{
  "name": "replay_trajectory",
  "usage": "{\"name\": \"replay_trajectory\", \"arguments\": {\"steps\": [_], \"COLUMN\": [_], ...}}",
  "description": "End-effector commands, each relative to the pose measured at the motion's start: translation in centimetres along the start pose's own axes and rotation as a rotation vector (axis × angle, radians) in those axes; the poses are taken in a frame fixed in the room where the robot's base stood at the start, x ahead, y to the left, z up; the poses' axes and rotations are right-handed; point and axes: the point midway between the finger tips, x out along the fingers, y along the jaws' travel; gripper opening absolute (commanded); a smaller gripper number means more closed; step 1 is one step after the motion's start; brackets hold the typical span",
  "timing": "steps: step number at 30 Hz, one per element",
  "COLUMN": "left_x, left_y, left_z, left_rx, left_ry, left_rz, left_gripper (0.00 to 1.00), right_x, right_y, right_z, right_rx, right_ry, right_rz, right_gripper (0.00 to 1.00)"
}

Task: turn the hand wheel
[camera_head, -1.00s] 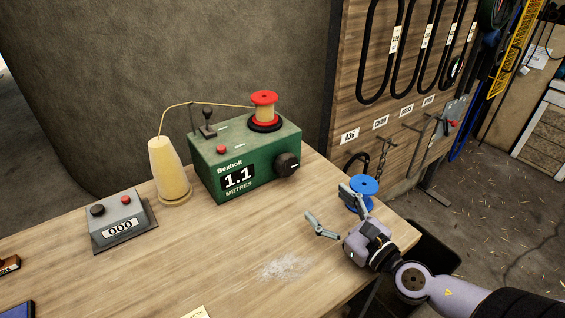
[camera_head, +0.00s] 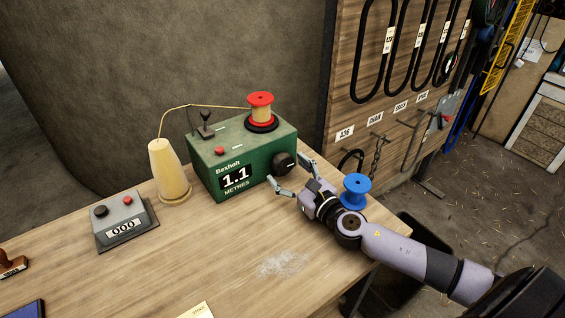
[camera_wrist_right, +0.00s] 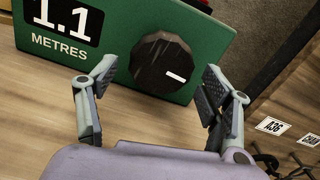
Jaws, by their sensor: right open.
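The hand wheel is a black round knob (camera_head: 285,163) with a white mark, on the right part of the front of a green Bexholt machine (camera_head: 233,150) that reads 1.1 metres. The black knob (camera_wrist_right: 160,63) also shows in the right wrist view, ahead of and between the fingers, its white mark pointing right. My right gripper (camera_head: 290,175) is open and empty, just in front of the knob. In the right wrist view my right gripper (camera_wrist_right: 160,95) has a finger on each side of the knob's line, seemingly short of it. My left gripper is not in view.
A blue spool (camera_head: 355,190) stands close beside my right gripper. A cone of yellow thread (camera_head: 169,173) and a counter box (camera_head: 124,220) stand left of the machine. A red spool (camera_head: 261,108) sits on top. The table front is mostly clear.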

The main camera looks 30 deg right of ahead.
Motion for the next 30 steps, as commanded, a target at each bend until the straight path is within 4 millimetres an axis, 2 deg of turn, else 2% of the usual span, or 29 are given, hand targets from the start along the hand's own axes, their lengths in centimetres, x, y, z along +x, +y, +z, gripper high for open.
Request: {"name": "replay_trajectory", "arguments": {"steps": [3, 7, 18, 30], "left_x": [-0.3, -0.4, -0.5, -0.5], "left_y": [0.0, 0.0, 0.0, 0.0], "left_z": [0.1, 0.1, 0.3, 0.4], "left_rx": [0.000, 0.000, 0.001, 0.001], "left_ry": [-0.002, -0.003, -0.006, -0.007], "left_rz": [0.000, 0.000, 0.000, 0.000], "left_gripper": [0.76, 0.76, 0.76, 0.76], "right_x": [1.6, 2.6, 3.0, 3.0], "right_y": [-0.1, -0.1, 0.0, 0.0], "right_z": [0.1, 0.0, 0.0, 0.0], "right_rx": [0.002, 0.001, 0.001, 0.001], "right_ry": [-0.001, 0.000, 0.001, 0.000], "right_rz": [-0.002, -0.001, 0.000, 0.000], "right_gripper": [0.73, 0.73, 0.72, 0.46]}}
